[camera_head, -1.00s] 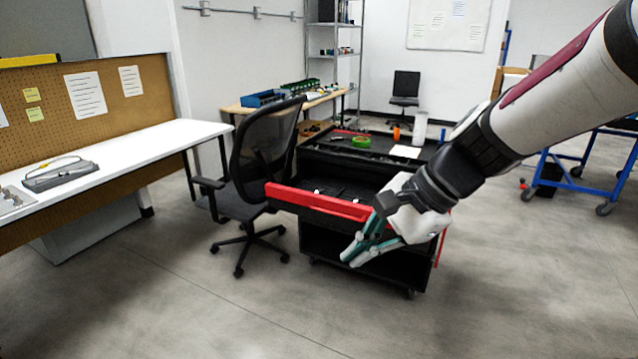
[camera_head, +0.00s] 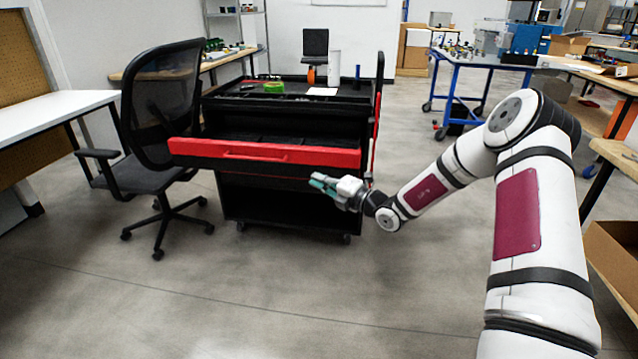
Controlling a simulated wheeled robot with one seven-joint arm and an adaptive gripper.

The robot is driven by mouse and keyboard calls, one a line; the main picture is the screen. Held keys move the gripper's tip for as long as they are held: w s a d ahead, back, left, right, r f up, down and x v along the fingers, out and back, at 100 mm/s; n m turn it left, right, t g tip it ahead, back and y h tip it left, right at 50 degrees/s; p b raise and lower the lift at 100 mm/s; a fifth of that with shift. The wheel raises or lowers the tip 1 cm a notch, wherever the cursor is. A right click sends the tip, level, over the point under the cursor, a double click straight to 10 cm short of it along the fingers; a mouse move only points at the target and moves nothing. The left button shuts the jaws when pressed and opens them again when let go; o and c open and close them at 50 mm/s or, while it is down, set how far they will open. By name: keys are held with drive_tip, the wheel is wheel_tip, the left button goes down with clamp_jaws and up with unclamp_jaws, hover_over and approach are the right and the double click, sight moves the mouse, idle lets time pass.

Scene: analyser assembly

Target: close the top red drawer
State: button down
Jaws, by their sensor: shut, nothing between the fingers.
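The top red drawer (camera_head: 265,151) of the black cart (camera_head: 290,205) is pulled out toward me. Its red front has a long handle recess. Its inside is dark and seen only as a narrow strip. My gripper (camera_head: 318,182), with teal fingers, is shut and empty. In the picture it is just below the right part of the red front. I cannot tell whether it touches the drawer.
A black office chair (camera_head: 165,110) stands close to the cart's left side. A green object (camera_head: 273,87) and a white sheet (camera_head: 322,91) lie on the cart top. A blue wheeled table (camera_head: 480,70) is behind to the right. An open cardboard box (camera_head: 612,255) is at the right edge. The floor in front is clear.

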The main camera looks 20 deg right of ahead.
drive_tip(key=w+d+f+m+t+h+b, duration=0.1)
drive_tip(key=w+d+f+m+t+h, duration=0.15)
drive_tip(key=d+f+m, duration=0.4)
drive_tip(key=b, duration=0.5)
approach(312, 166)
drive_tip(key=w+a, duration=0.2)
drive_tip(key=w, duration=0.1)
drive_tip(key=shift+w+d+r+n+g+h, duration=0.25)
drive_tip(key=shift+w+r+g+h, duration=0.25)
drive_tip(key=shift+w, duration=0.2)
